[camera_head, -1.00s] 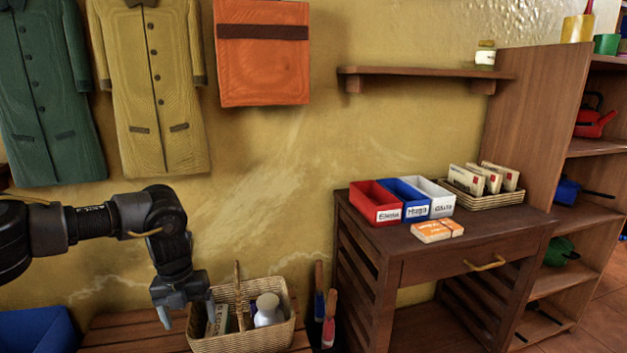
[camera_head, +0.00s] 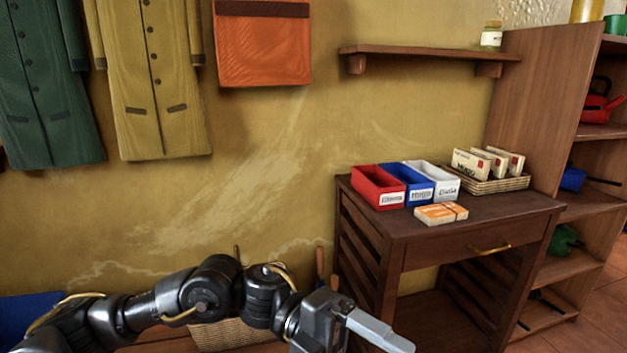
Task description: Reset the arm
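My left arm comes in from the left along the bottom of the head view. Its gripper (camera_head: 382,331) points to the lower right, in front of the desk's left legs. The fingers are seen from the side and overlap, so I cannot tell whether they are apart. Nothing shows between or beyond them. My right arm and gripper are not in view.
A wicker basket (camera_head: 232,334) stands behind my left arm, mostly hidden by it. The wooden desk (camera_head: 400,240) holds red (camera_head: 378,188), blue (camera_head: 417,190) and white boxes. An orange packet (camera_head: 441,213) lies in front. A shelf unit (camera_head: 548,110) stands at right.

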